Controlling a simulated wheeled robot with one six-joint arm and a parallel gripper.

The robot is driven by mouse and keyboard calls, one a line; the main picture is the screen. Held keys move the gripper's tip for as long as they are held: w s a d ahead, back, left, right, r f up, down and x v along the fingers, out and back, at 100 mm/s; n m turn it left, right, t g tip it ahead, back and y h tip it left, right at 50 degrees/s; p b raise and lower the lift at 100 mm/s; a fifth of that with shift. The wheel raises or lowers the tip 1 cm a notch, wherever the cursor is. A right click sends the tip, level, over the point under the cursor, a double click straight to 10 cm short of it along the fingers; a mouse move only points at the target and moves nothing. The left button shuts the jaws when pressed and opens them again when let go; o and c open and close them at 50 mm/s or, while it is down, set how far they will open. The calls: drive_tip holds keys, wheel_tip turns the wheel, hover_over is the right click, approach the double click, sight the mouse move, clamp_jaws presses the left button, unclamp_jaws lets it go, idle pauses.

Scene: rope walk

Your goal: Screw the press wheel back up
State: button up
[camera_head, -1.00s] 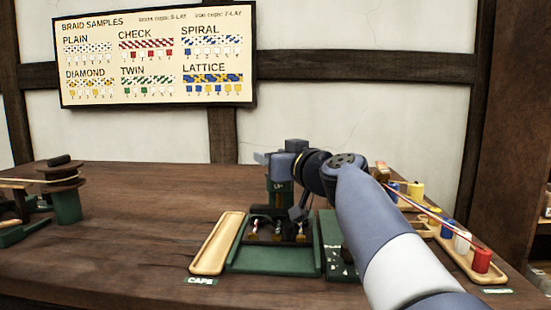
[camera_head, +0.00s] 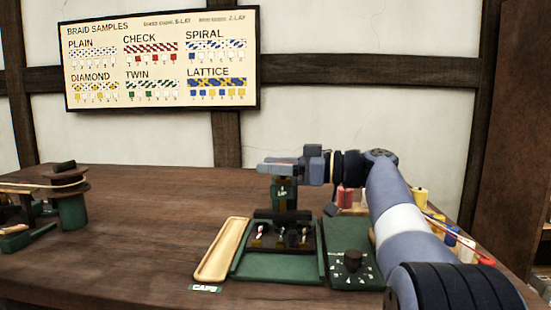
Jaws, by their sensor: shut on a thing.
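The green press (camera_head: 284,190), with a label reading "UP", stands at the back of a green-framed bed (camera_head: 277,270). A dark bar (camera_head: 282,216) lies across the bed below the label. My gripper (camera_head: 272,167) reaches in from the right at the top of the press, lying level. It is shut on the press wheel, which is mostly hidden by the fingers. Several small cords with white and red ends (camera_head: 260,234) show in the dark block on the bed.
A long wooden tray (camera_head: 221,250) labelled "CAPS" lies left of the bed. A green plate with a dark knob (camera_head: 352,262) is at its right. Coloured spools (camera_head: 420,197) stand behind my arm. A green-based winder (camera_head: 72,208) is far left; the table between is clear.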

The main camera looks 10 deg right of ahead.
drive_tip(key=n+g+p, duration=0.1)
drive_tip(key=g+p, duration=0.1)
drive_tip(key=r+n+g+y+p, duration=0.1)
drive_tip(key=n+g+p, duration=0.1)
drive_tip(key=g, duration=0.1)
drive_tip(key=shift+s+a, duration=0.1)
drive_tip(key=shift+s, duration=0.1)
drive_tip(key=n+g+p, duration=0.2)
drive_tip(key=g, duration=0.1)
drive_tip(key=shift+s+f+n+g+y+p, duration=0.2)
drive_tip(key=shift+n+g+y+p, duration=0.1)
drive_tip(key=shift+f, duration=0.1)
drive_tip(key=o, duration=1)
drive_tip(key=shift+f, duration=0.1)
wheel_tip(320, 180, up, 10)
drive_tip(key=p, duration=0.5)
